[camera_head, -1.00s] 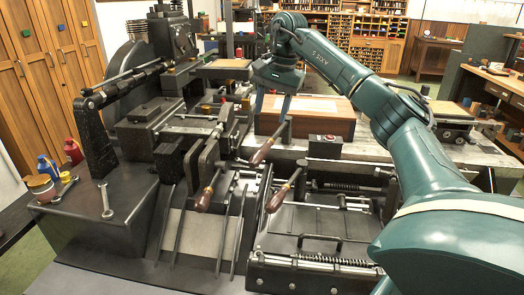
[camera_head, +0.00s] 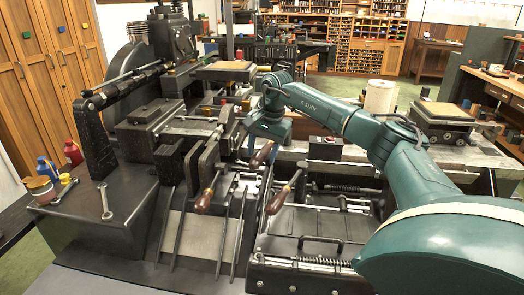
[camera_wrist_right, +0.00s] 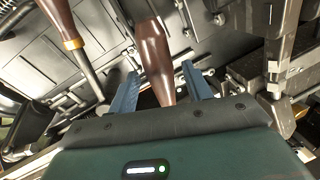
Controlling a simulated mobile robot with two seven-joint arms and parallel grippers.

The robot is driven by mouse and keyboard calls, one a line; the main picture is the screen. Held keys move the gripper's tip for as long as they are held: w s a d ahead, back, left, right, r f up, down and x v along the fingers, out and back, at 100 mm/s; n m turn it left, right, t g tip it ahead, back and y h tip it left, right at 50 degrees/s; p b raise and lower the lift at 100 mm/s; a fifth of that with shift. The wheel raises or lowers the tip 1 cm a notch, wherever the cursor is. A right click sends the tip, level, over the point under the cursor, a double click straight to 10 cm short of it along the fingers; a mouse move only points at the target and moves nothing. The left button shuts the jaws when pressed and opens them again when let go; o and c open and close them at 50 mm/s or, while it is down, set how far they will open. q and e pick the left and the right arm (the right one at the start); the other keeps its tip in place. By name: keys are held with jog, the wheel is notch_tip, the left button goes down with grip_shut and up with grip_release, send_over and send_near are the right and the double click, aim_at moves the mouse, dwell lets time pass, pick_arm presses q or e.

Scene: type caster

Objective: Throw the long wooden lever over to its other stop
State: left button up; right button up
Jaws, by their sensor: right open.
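Several metal levers with dark wooden handles stand out of the machine. The farthest wooden handle (camera_head: 262,154) tilts just below my right gripper (camera_head: 264,146). A left handle (camera_head: 205,200) and a nearer right handle (camera_head: 277,201) stand closer to me. I cannot tell surely which one is the long lever. In the right wrist view, a wooden handle (camera_wrist_right: 155,55) lies between the two blue fingers of my open right gripper (camera_wrist_right: 163,85), with gaps on both sides. Another handle (camera_wrist_right: 58,18) with a brass collar is at upper left there. My left gripper is not in view.
The dark machine (camera_head: 130,215) fills the left and middle.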

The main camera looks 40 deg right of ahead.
jog(key=shift+c, duration=0.5)
grip_shut()
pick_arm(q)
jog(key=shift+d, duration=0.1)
